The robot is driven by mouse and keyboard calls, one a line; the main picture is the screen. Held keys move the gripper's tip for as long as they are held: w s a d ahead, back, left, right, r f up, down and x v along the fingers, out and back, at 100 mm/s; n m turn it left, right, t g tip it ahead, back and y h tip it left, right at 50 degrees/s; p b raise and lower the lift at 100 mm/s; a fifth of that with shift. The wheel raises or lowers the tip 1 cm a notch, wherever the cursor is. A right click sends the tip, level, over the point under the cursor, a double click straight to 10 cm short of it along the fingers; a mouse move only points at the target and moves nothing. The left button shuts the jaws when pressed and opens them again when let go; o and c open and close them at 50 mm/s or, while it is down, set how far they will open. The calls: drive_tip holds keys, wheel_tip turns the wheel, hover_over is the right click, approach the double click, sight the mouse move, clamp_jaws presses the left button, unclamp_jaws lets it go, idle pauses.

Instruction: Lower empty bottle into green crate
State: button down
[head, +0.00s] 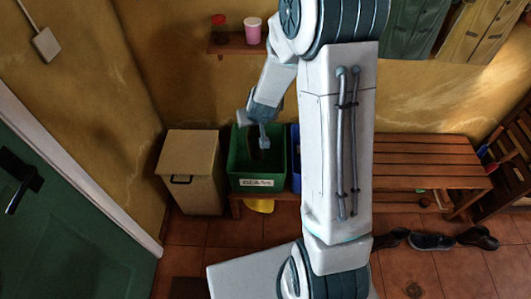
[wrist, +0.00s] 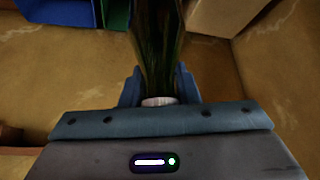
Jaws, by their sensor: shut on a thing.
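The green crate (head: 236,184), with a white label reading GLASS on its front, stands on a low wooden bench; its edge also shows at the top of the wrist view (wrist: 117,14). My gripper (head: 263,128) is over the crate's opening, pointing down. In the wrist view its two fingers (wrist: 158,92) are shut on a dark green-brown bottle (wrist: 160,45), with a pale ring or cap between the fingers. The bottle extends away from the gripper. In the head view it is small and dark against the crate, so its depth inside is hard to tell.
A blue crate (head: 296,160) stands right of the green one, mostly hidden by my arm. A beige lidded bin (head: 190,165) stands close on the left. A wall shelf (head: 235,46) with a red jar and pink cup is above. A slatted bench (head: 425,165) is at right.

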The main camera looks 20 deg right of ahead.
drive_tip(key=shift+w+f+b, duration=2.45)
drive_tip(key=shift+w+b, duration=2.65)
drive_tip(key=shift+w, duration=0.65)
drive_tip(key=shift+w+f+b, duration=2.45)
drive_tip(key=shift+w+b, duration=2.6)
drive_tip(key=shift+w, duration=0.7)
wheel_tip(320, 180, down, 10)
drive_tip(key=b, duration=0.6)
drive_tip(key=shift+d+n, duration=0.2)
drive_tip(key=shift+n, duration=0.2)
drive_tip(key=shift+r, duration=0.15)
drive_tip(key=shift+w+y, duration=0.3)
drive_tip(key=shift+w, duration=0.15)
